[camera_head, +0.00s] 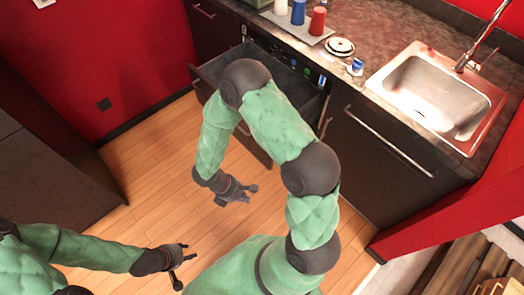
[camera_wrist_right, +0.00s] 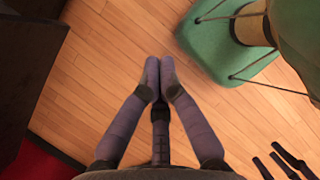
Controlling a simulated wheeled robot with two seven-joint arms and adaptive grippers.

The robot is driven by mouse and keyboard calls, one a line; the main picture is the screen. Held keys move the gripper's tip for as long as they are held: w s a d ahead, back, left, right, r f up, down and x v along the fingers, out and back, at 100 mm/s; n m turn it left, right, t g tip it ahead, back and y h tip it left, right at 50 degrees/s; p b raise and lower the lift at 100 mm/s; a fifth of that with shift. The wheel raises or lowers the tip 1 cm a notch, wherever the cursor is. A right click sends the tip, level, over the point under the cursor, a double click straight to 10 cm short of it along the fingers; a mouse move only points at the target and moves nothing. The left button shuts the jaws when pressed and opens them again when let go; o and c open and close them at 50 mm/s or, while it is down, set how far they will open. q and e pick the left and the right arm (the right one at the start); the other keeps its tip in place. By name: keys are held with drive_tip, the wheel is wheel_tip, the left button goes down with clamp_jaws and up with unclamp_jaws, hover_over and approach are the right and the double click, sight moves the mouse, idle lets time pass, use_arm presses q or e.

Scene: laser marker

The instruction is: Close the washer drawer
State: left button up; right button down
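The washer drawer (camera_head: 213,74) stands pulled out from the dark cabinet front under the counter in the head view. Its interior shows partly. My right arm crosses over it and hides much of its front. My right gripper (camera_head: 237,196) is below and in front of the drawer, over the floor and apart from it.
The counter (camera_head: 375,37) holds a tray (camera_head: 272,17) with a red cup (camera_head: 317,21) and a blue cup (camera_head: 298,12), a plate (camera_head: 340,47) and a sink (camera_head: 430,92). A dark cabinet (camera_head: 50,170) stands at left. The wooden floor (camera_head: 155,150) between is clear.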

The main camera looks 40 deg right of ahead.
drive_tip(key=w+d+r+n+t+h, duration=0.4)
drive_tip(key=w+d+r+h, duration=0.15)
drive_tip(key=w+r, duration=0.35)
drive_tip(key=d+r+b+x, duration=0.1)
drive_tip(key=b+x, duration=0.4)
drive_tip(key=x, duration=0.8)
drive_tip(key=shift+w+d, duration=0.4)
